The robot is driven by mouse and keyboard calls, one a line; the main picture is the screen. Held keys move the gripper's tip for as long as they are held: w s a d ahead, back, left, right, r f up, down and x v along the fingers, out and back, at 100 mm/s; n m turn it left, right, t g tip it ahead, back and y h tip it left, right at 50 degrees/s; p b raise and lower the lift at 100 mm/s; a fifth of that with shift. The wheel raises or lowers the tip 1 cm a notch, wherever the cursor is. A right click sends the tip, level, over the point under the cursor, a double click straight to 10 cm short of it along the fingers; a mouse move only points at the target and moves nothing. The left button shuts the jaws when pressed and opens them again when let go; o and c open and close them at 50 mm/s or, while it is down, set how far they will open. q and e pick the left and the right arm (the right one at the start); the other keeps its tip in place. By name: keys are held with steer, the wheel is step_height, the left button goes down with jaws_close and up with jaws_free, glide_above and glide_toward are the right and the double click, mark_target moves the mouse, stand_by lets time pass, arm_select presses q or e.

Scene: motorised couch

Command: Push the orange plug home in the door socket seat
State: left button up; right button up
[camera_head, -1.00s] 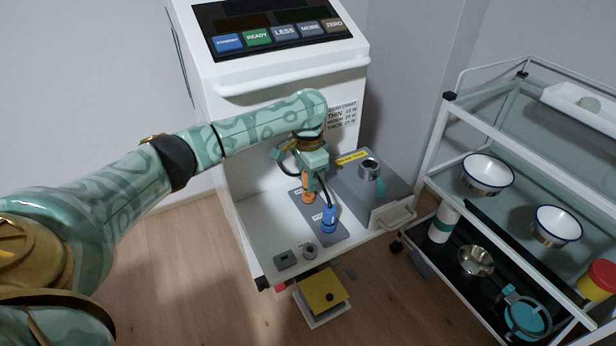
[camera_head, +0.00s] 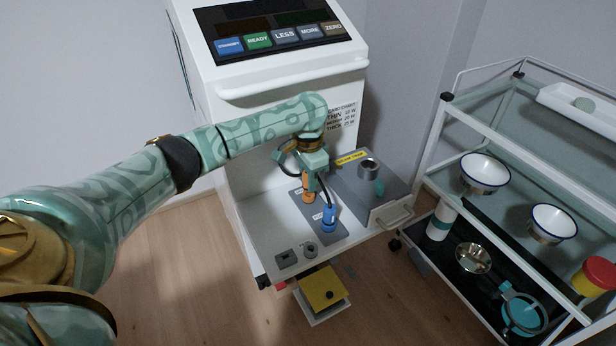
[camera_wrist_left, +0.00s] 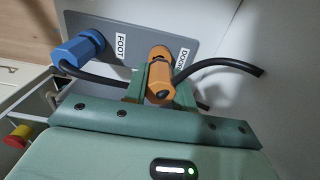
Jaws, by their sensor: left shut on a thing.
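The orange plug (camera_head: 308,194) stands on the grey socket plate (camera_head: 337,233) on the white machine's shelf. In the left wrist view the orange plug (camera_wrist_left: 161,78) is at the seat beside the DOOR label (camera_wrist_left: 182,59), with a black cable next to it. My left gripper (camera_head: 310,179) is shut on this plug from above; its green fingers (camera_wrist_left: 162,88) lie on both sides of the plug body. The plug's front end meets the plate area, but how deep it sits I cannot tell. My right gripper is not in view.
A blue plug (camera_head: 328,219) with a black cable sits close by at the FOOT label (camera_wrist_left: 121,45). A grey box (camera_head: 374,192) stands to the right on the shelf. A white cart (camera_head: 432,150) with bowls stands farther right. Wooden floor lies in front.

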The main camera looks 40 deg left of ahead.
arm_select(q)
steer(key=shift+r, duration=0.15)
steer(key=shift+f, duration=1.35)
steer(key=o, duration=1.1)
steer(key=shift+c, duration=0.2)
